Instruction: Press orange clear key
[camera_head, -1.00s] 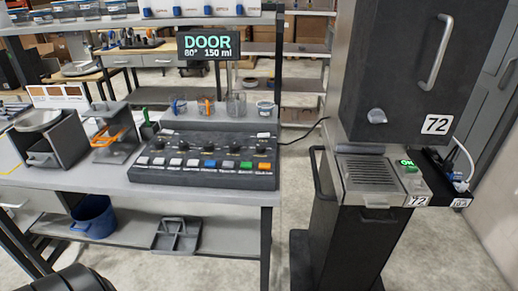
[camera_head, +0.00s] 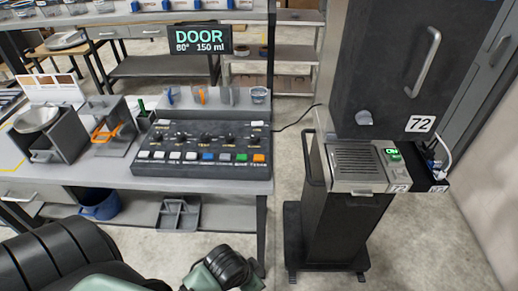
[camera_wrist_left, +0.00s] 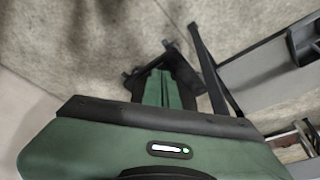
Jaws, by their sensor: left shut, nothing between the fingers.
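The orange key (camera_head: 259,158) is at the right end of the front key row on the dark control panel (camera_head: 200,175), in the head view. It is unobstructed; its label is too small to read. A green and black part of my left arm (camera_head: 222,270) shows at the bottom of the head view, below and in front of the table. In the left wrist view my left gripper (camera_wrist_left: 163,90) points over the concrete floor, its green fingers together and empty. It is apart from the panel. My right gripper is in neither view.
The table's front edge lies between my left arm and the panel. A green key (camera_head: 241,158) sits directly left of the orange one. A tall dark dispenser (camera_head: 385,75) stands to the right.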

